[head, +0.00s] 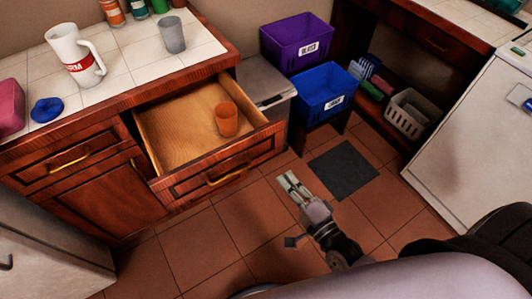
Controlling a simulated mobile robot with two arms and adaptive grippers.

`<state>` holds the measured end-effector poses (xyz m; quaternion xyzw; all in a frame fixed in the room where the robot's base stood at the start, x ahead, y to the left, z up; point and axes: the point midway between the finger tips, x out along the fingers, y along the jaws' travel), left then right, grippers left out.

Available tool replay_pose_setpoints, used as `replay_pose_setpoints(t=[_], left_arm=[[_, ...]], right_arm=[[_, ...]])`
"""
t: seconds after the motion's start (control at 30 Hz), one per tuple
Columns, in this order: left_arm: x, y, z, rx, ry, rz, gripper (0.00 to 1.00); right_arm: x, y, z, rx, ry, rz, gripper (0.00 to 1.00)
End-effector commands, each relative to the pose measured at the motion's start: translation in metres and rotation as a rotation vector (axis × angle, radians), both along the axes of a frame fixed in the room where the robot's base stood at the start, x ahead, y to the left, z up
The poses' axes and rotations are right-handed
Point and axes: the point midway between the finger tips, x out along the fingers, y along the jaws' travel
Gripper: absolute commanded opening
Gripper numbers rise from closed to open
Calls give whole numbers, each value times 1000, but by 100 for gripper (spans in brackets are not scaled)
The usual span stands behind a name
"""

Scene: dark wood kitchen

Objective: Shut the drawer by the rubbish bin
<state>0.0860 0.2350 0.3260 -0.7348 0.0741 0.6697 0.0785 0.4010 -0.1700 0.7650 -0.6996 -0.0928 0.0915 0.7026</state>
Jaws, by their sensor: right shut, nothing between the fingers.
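The drawer (178,132) is pulled out of the dark wood counter. An orange cup (227,119) stands inside it, towards the right. The drawer has a brass handle (229,175) on its front. The grey rubbish bin (264,84) stands just right of the drawer, against the counter's end. My right gripper (289,185) is shut and empty, in front of the drawer and to the right of its handle, apart from it. My left gripper is not in view.
A purple crate (297,38) and a blue crate (325,91) stand right of the bin. A dark mat (343,170) lies on the tiled floor. A white appliance (464,140) stands at the right. A white mug (75,55) and grey cup (171,35) stand on the counter.

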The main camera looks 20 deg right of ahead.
Motion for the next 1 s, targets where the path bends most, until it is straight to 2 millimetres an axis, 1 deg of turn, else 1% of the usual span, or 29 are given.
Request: replay_pose_setpoints(t=[0.03, 0.1, 0.3, 0.4, 0.5, 0.6, 0.7, 1.0], left_arm=[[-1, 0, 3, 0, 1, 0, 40], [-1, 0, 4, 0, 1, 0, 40], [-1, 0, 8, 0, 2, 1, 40], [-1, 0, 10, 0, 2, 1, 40], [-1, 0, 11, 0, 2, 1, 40], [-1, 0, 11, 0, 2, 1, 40], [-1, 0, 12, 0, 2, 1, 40], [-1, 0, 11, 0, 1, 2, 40]], right_arm=[[13, 3, 3, 1, -4, -2, 0], [28, 7, 3, 0, -5, -1, 0], [68, 18, 2, -2, -3, 0, 0], [83, 22, 2, -3, -2, 0, 0], [94, 25, 1, -3, 0, 0, 0], [101, 27, 0, -4, 0, 0, 0], [103, 28, 0, -4, 1, 1, 0], [104, 28, -1, -4, 1, 1, 0]])
